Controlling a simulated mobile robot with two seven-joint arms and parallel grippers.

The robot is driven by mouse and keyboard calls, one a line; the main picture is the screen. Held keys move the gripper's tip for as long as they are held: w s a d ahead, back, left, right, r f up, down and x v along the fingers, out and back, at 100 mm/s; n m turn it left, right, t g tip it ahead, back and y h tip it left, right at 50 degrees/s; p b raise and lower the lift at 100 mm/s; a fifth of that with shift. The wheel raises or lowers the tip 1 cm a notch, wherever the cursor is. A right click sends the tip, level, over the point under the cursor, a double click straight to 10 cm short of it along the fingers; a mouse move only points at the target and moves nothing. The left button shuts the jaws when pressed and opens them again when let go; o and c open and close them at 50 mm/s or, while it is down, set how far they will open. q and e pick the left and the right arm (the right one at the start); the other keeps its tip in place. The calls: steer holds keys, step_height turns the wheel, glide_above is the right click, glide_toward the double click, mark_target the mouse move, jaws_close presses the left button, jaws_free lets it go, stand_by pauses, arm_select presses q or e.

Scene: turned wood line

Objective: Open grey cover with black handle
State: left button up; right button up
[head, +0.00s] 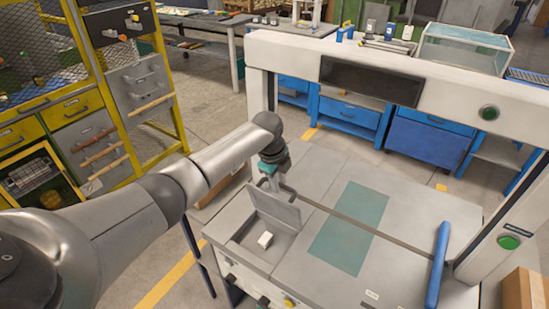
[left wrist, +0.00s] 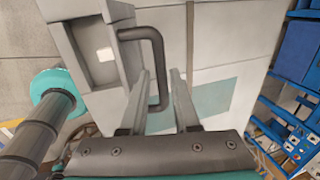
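The grey cover (head: 276,208) stands raised, tilted up at the back of a square recess in the grey worktop. A small white block (head: 265,240) lies in the open recess; it also shows in the left wrist view (left wrist: 105,54). The cover's black handle (left wrist: 156,60) shows in the left wrist view; the cover mostly hides it in the head view. My left gripper (head: 271,186) is behind the raised cover. In the left wrist view its two fingers (left wrist: 161,80) are apart, with the handle's bar between their tips and a gap visible. My right gripper is not in view.
The worktop has a teal mat (head: 349,228) and a blue bar (head: 437,265) at right. A white frame (head: 300,55) with green buttons spans the bench. A yellow rack (head: 150,75) stands at left, and blue drawer cabinets (head: 350,115) stand behind.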

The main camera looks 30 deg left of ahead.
arm_select(q)
steer(key=p+v, duration=0.1)
steer(key=v, duration=0.8)
steer(key=shift+r, duration=0.4)
steer(key=shift+s, duration=0.1)
